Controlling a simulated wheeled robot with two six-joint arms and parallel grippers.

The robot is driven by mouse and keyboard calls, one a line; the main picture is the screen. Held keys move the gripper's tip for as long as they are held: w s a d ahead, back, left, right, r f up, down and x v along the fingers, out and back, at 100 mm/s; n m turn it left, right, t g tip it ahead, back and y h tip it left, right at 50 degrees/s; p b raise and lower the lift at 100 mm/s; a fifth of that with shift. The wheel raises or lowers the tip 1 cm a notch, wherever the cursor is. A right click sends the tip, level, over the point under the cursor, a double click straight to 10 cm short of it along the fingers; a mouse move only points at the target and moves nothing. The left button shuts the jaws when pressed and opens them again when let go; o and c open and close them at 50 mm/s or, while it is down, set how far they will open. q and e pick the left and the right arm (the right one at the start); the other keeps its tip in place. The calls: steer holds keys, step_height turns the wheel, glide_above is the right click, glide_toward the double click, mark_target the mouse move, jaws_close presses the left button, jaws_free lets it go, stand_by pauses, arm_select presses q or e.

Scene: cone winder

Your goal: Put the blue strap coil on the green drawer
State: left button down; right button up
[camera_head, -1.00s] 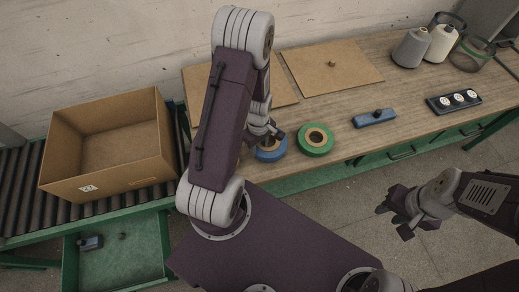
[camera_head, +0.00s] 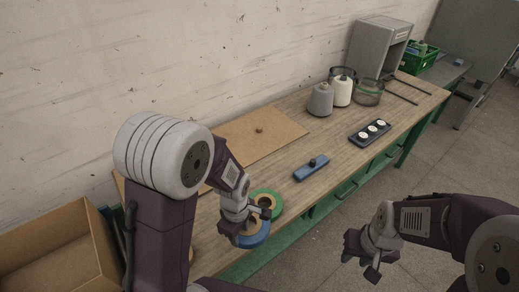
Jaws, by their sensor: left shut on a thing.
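The blue strap coil (camera_head: 256,236) is at the front edge of the wooden bench, partly hidden by my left gripper (camera_head: 254,215). My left gripper is shut on it; I cannot tell whether the coil is clear of the bench top. A green coil (camera_head: 274,199) lies right behind it, partly covered by the gripper. Green drawer fronts (camera_head: 345,190) with handles show under the bench edge. The open green drawer seen earlier at lower left is out of view. My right gripper (camera_head: 364,260) is open and empty over the floor.
A blue block with a knob (camera_head: 311,168) and a dark tray of white discs (camera_head: 370,133) lie on the bench (camera_head: 290,130). Yarn cones (camera_head: 321,100) and a grey cabinet (camera_head: 378,48) stand farther back. A cardboard box (camera_head: 60,252) is at lower left.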

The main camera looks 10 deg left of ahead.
arm_select(q)
steer(key=shift+a+f, duration=0.2)
steer(key=shift+w+a+f+b, duration=0.2)
steer(key=shift+w+a+b, duration=0.05)
steer(key=shift+w+a, duration=0.3)
steer(key=shift+w+a+f+b, duration=0.15)
steer(key=shift+w+a+b, duration=0.1)
steer(key=shift+w+a, duration=0.25)
steer(key=w+m, duration=0.1)
steer(key=w+a+m, duration=0.1)
steer(key=m, duration=0.2)
steer(key=shift+w+a, duration=0.25)
steer(key=shift+w, duration=0.15)
steer(key=m, duration=0.3)
steer(key=w+m, duration=0.1)
steer(key=m, duration=0.1)
steer(key=shift+w+a+r, duration=0.1)
steer(key=shift+a+r, duration=0.1)
steer(key=shift+r, duration=0.15)
steer(key=shift+r+m, duration=0.15)
steer(key=shift+m, duration=1.05)
steer(key=m, duration=0.3)
